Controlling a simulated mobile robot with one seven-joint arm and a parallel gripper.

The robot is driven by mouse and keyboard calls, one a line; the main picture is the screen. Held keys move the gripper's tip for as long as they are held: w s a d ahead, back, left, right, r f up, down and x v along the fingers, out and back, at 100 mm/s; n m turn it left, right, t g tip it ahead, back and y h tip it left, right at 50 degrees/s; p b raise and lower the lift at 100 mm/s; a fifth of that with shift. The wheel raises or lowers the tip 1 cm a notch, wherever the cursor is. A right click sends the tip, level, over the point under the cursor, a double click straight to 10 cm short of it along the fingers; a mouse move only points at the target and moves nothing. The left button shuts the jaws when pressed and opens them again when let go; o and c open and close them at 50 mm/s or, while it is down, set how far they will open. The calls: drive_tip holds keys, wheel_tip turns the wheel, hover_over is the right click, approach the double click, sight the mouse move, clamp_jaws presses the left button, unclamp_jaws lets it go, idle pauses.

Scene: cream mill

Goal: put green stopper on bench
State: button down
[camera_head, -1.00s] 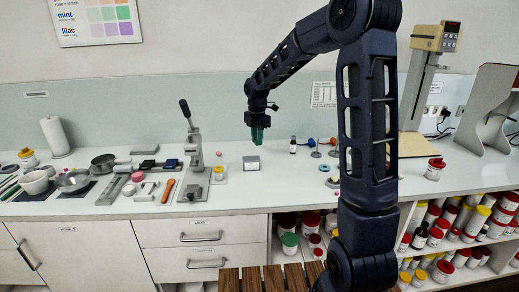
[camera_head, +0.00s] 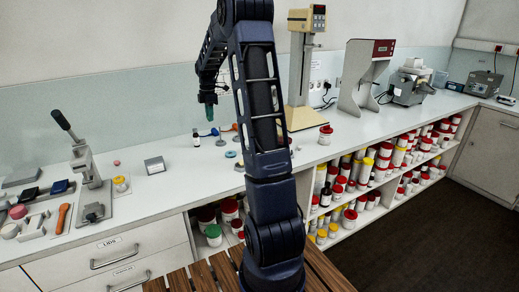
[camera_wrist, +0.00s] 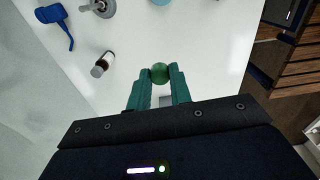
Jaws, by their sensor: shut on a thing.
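A small round green stopper (camera_wrist: 159,73) sits between the teal fingertips of my gripper (camera_wrist: 158,86) in the wrist view. My gripper is shut on it and holds it above the white bench (camera_head: 180,181). In the head view my gripper (camera_head: 209,113) hangs over the back part of the bench, and the stopper cannot be made out there.
A grey block (camera_head: 155,166) stands to the left. A lever press (camera_head: 88,165) is farther left. Open bench lies between them.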

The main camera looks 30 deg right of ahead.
drive_tip(key=s+d+m, duration=0.3)
drive_tip(key=d, duration=1.1)
drive_tip(key=s+d+m, duration=0.2)
drive_tip(key=d+m, duration=0.1)
drive_tip(key=d, duration=1.1)
drive_tip(key=s+d+m, duration=0.3)
drive_tip(key=d+m, duration=0.1)
drive_tip(key=d, duration=1)
drive_tip(key=f, duration=2)
drive_tip(key=shift+d, duration=0.2)
drive_tip(key=c, duration=1.3)
unclamp_jaws()
